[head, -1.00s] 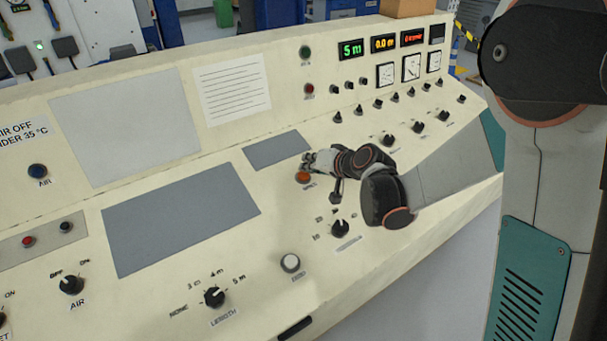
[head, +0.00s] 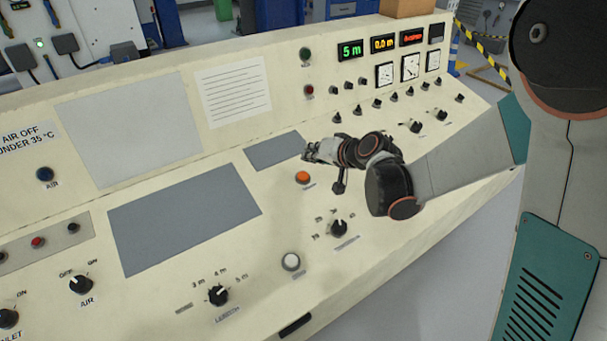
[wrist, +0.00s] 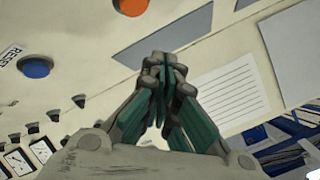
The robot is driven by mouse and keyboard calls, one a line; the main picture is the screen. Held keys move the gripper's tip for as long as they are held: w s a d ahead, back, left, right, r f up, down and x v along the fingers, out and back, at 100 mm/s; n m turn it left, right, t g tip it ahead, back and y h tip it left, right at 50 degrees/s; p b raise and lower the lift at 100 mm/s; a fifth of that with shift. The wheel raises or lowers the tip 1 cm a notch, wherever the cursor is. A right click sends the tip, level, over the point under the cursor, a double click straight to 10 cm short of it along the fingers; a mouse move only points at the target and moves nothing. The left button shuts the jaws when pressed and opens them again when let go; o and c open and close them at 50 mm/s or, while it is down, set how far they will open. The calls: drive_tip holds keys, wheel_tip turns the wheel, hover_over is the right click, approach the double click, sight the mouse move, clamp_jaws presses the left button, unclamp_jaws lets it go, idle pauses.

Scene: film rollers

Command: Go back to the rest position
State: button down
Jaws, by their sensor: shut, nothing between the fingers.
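My gripper (head: 309,152) is shut and empty at the end of my arm, over the middle of the cream control console (head: 400,165). In the head view its fingertips point left, above and just behind the orange button (head: 303,177), near the right end of a small grey panel (head: 273,150). In the wrist view the closed teal-padded fingers (wrist: 163,70) meet in the middle. The orange button shows at the top of that view (wrist: 131,6), apart from the fingers.
The console carries a white button (head: 291,261), a length knob (head: 218,294), an air knob (head: 80,284) and another knob (head: 339,228) below my gripper. Lit displays (head: 350,50) and dials (head: 410,67) stand on the back panel. Clear floor lies at the front right.

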idle(0.5)
drive_tip(key=s+d+r+h, duration=0.2)
drive_tip(key=s+d, duration=0.4)
drive_tip(key=s, duration=0.4)
drive_tip(key=s+d+r+g+h, duration=0.1)
drive_tip(key=s+d+r+h, duration=0.2)
drive_tip(key=s+d, duration=0.3)
drive_tip(key=s+d+r+n+g+h, duration=0.1)
drive_tip(key=s+d, duration=0.5)
drive_tip(key=s, duration=0.9)
wheel_tip(320, 180, up, 2)
drive_tip(key=shift+d+r+h, duration=0.1)
drive_tip(key=shift+d+h, duration=0.05)
drive_tip(key=shift+h, duration=0.55)
